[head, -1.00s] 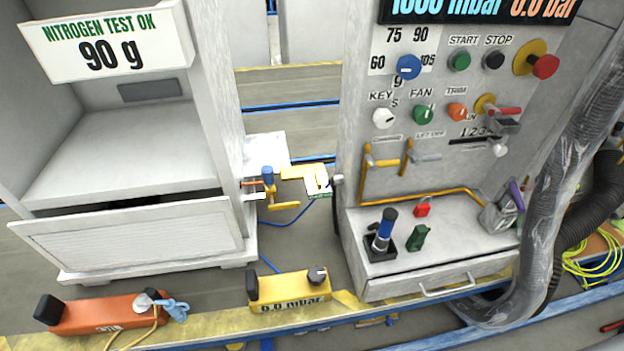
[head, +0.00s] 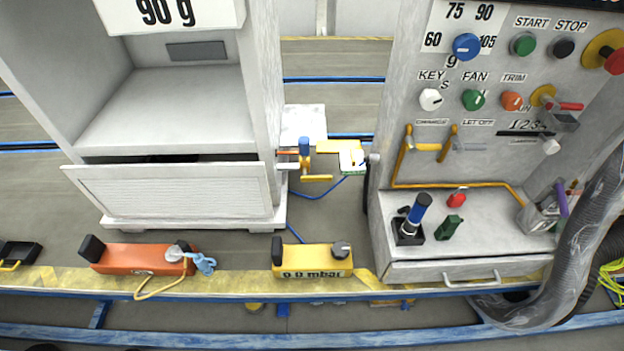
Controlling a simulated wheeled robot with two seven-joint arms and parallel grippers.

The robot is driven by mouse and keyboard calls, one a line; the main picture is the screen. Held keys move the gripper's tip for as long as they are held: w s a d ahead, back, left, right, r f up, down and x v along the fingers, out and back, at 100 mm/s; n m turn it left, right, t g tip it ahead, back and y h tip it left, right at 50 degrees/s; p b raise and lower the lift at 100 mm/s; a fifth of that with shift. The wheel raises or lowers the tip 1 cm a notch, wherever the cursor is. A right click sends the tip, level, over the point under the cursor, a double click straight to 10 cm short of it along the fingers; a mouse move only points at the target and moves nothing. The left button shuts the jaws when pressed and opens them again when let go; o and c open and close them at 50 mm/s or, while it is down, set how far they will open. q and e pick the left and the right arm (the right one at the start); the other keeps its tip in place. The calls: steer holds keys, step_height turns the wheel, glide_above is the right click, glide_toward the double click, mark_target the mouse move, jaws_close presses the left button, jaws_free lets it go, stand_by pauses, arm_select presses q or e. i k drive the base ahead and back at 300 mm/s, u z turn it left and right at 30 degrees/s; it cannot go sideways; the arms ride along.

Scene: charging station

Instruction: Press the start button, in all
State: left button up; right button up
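The green start button (head: 523,44) sits under the START label on the upper part of the grey control panel (head: 480,165), at the right of the head view. A dark stop button (head: 563,47) is just to its right, under the STOP label. A blue knob (head: 466,46) is to its left. Neither of my grippers shows in the head view, so nothing is seen touching the start button.
A white cabinet (head: 195,105) with a low drawer stands left. A yellow box (head: 312,260) and an orange box (head: 145,258) lie on the yellow floor edge. A blue joystick (head: 413,215) stands on the panel's shelf. A thick grey hose (head: 590,230) hangs at right.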

mark_target(525, 46)
steer(key=u, duration=0.05)
steer(key=k, duration=1.15)
steer(key=z, duration=0.05)
